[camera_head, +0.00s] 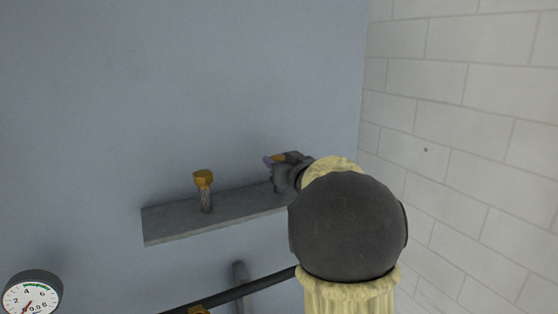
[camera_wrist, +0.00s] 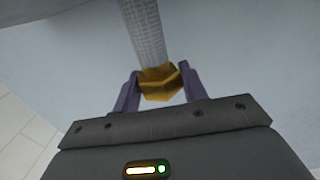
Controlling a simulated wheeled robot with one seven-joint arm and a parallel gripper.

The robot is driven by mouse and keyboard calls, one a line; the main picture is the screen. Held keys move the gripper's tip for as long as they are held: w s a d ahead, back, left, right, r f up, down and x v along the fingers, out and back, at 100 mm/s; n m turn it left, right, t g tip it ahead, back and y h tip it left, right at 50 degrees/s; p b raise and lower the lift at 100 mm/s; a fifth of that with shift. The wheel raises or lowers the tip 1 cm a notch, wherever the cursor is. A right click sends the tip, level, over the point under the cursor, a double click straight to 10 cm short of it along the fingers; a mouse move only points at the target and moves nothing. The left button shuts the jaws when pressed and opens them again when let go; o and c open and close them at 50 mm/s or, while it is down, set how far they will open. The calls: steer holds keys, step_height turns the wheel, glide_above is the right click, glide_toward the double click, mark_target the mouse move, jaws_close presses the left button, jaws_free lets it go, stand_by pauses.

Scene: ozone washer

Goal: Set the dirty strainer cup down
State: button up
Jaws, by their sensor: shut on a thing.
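My gripper (camera_head: 272,161) is at the right end of a grey wall shelf (camera_head: 165,223), partly hidden behind my arm. In the wrist view its purple fingers (camera_wrist: 158,76) are shut on the gold hexagonal cap of a strainer cup (camera_wrist: 147,35) with a grey mesh body. A second strainer cup (camera_head: 204,190), with a gold cap and grey mesh, stands upright on the shelf to the left. I cannot tell which cup is dirty.
The shelf is bare between the two cups and toward its left end. A pressure gauge (camera_head: 32,296) is at the lower left. A dark pipe (camera_head: 245,289) runs below the shelf. A white brick wall (camera_head: 460,130) rises at the right.

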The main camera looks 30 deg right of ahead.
steer(key=shift+f, duration=0.1)
steer(key=o, duration=1)
steer(key=shift+s, duration=0.1)
steer(key=s+b, duration=0.4)
steer(key=s, duration=0.7)
steer(key=shift+s+d, duration=0.15)
steer(key=shift+s, duration=0.25)
